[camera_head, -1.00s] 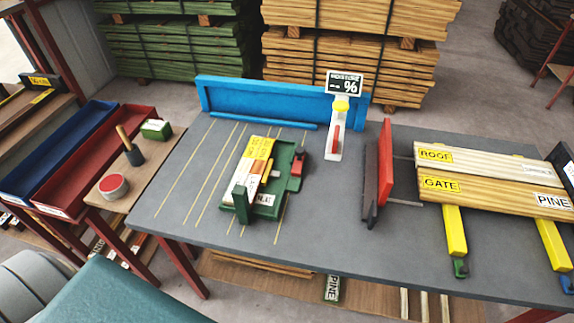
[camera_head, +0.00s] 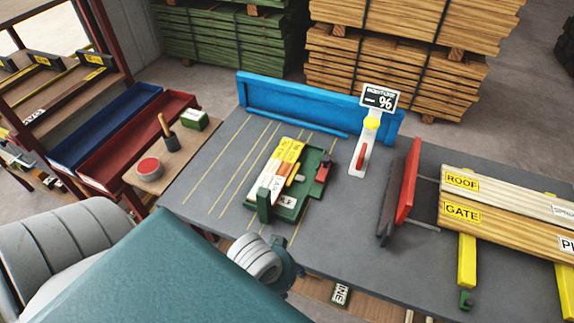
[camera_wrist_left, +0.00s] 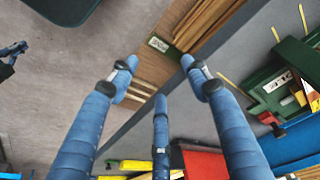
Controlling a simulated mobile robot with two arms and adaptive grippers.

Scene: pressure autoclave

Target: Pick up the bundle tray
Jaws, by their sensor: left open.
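The bundle tray is a green tray (camera_head: 312,167) on the grey table, left of its middle, holding a bundle of labelled wood strips (camera_head: 278,170). A green upright stands at its near end and a red part at its right side. In the left wrist view the tray (camera_wrist_left: 262,92) shows partly, cut off at the right edge. My left gripper (camera_wrist_left: 159,77) is open, its blue fingers spread and nothing between them. It is apart from the tray. In the head view its arm comes in near the table's front edge, and its fingers are hidden. My right gripper is not clearly seen.
A blue rail (camera_head: 310,106) closes the table's back. A percent sign stand (camera_head: 366,143) and a red board (camera_head: 407,181) stand right of the tray. Labelled planks (camera_head: 500,200) lie further right. A side shelf with a red can (camera_head: 149,169) is at left.

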